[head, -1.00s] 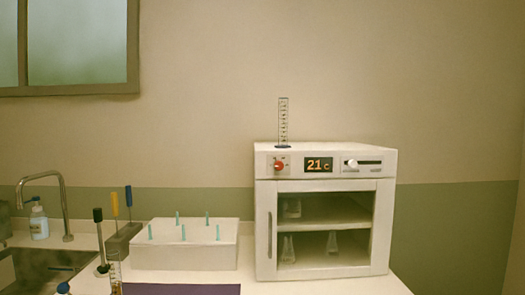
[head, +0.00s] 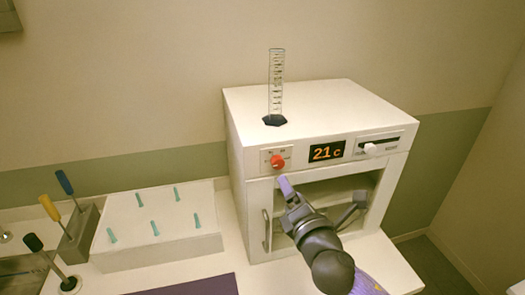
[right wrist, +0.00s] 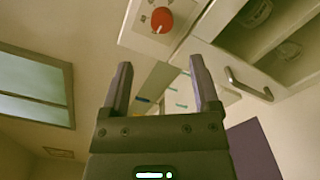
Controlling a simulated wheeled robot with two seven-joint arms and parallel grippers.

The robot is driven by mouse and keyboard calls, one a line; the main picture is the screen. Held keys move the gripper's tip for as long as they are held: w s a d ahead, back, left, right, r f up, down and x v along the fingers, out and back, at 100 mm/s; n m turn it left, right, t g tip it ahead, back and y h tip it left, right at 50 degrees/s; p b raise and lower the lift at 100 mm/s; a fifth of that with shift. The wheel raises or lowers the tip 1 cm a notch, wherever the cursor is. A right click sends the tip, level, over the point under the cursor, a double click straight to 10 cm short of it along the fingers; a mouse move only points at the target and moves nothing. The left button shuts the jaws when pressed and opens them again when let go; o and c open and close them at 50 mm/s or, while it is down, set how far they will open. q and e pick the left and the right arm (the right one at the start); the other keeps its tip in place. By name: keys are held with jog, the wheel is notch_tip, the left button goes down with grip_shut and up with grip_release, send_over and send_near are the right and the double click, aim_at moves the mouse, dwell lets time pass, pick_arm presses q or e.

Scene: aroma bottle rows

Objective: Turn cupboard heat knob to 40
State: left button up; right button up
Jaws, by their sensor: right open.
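The white cupboard (head: 238,170) stands on the counter, with a red heat knob (head: 278,161) at the upper left of its front. Its orange display (head: 326,151) reads 21 c. My right gripper (head: 284,186) is in front of the cupboard, just below the knob and apart from it. In the right wrist view the gripper (right wrist: 160,80) has its two fingers spread with nothing between them. The knob (right wrist: 162,20) shows there above the fingertips, on its panel with small marks. My right arm hides part of the cupboard door. My left gripper is not in view.
A white slider (head: 370,148) sits right of the display. A graduated cylinder (head: 275,90) stands on the cupboard top. The door handle (head: 266,230) is below the knob. A white rack (head: 165,250) with several teal pegs stands left, beside a holder (head: 78,235) with tools.

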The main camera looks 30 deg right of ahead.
aim_at(279, 166)
jog(key=x, duration=0.8)
jog(key=shift+w+d+f, duration=0.15)
jog(key=shift+w+d, duration=0.05)
jog(key=shift+c, duration=0.4)
grip_shut()
